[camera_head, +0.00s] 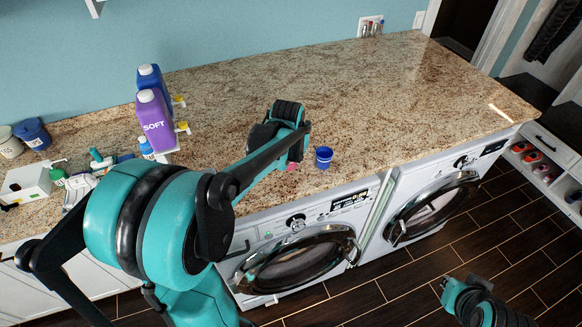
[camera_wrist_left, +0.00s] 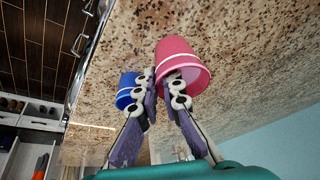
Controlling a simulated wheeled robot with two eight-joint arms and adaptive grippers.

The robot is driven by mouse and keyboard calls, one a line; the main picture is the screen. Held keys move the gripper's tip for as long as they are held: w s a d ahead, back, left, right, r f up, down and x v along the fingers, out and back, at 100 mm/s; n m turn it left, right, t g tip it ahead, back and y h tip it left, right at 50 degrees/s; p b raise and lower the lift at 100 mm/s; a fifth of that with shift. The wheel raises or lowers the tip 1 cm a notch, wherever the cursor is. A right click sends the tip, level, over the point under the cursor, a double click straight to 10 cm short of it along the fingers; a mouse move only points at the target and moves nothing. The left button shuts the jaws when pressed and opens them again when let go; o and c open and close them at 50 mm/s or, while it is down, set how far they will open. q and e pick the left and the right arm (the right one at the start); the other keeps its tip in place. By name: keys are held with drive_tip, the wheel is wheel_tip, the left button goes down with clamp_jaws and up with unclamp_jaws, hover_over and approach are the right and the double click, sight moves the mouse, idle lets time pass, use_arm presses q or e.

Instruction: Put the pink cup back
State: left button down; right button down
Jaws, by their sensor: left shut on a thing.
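The pink cup (camera_wrist_left: 182,65) has a pale band and shows large in the left wrist view. In the head view only a small pink part (camera_head: 291,167) shows beside my left gripper, which covers the rest. My left gripper (camera_wrist_left: 163,86) is shut on the cup at its rim, over the granite counter near the front edge. I cannot tell whether the cup touches the counter. A blue cup (camera_head: 323,157) stands just right of the gripper and also shows in the left wrist view (camera_wrist_left: 127,90). Part of my right arm shows low at the right; its fingers cannot be made out.
The counter (camera_head: 350,95) is clear behind and right of the blue cup. A purple SOFT bottle (camera_head: 154,122) and a blue bottle (camera_head: 150,79) stand left. Jars (camera_head: 33,133) and a white box (camera_head: 27,182) are farther left. Two washers (camera_head: 430,208) stand below.

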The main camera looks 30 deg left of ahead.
use_arm(q)
drive_tip(key=shift+s+a+f, duration=0.4)
drive_tip(key=shift+a, duration=0.25)
wheel_tip(320, 180, down, 3)
drive_tip(key=shift+f, duration=0.5)
drive_tip(key=shift+s, duration=0.1)
drive_tip(key=shift+f+b, duration=0.1)
drive_tip(key=shift+b, duration=0.3)
drive_tip(key=c, duration=1.7)
unclamp_jaws()
